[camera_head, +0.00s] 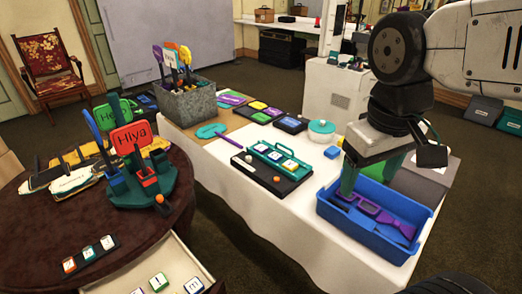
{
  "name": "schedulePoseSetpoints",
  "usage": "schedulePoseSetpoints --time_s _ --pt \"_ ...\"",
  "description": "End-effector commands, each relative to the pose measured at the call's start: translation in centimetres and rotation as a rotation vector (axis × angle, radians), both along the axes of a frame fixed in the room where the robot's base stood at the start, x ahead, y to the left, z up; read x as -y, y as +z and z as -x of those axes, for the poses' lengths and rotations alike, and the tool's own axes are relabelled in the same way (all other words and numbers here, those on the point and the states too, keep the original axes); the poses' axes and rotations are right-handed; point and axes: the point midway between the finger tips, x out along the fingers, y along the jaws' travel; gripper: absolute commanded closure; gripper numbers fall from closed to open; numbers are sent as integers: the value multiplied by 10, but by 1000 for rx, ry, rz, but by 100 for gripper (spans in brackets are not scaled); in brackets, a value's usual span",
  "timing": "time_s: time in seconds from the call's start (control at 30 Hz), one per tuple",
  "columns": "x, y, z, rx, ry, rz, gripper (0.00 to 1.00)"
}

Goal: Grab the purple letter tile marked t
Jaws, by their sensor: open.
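No tile is clearly readable as a purple t. In the open drawer (172,256) of the round table lie small letter tiles. One with a purple-looking edge (193,285) sits at the right, and its letter looks more like m. A green-edged tile (159,282) is beside it, and another tile (137,291) is cut by the bottom edge. Several tiles (275,156) sit in a teal rack on the white table, too small to read. My gripper (366,184), with green fingers, is open and empty over the blue bin, far right of the drawer.
The blue bin (365,232) holds a purple tool (375,212). A black rack with tiles (90,256) and a green stand with signs (140,185) are on the round table (45,222). The white tablecloth front (262,216) is clear.

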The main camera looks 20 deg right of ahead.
Motion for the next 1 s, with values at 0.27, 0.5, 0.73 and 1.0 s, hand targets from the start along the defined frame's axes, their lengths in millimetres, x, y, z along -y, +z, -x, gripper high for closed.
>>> schedulePoseSetpoints --time_s 0.27,0.5,0.73,1.0 --pt "13 19 -108 -125 291 211 28" --pt "10 7 -214 -242 558 392 28" --pt "-9 -31 -314 -364 817 562 28" --pt "-48 -108 -419 -519 1122 757 28"
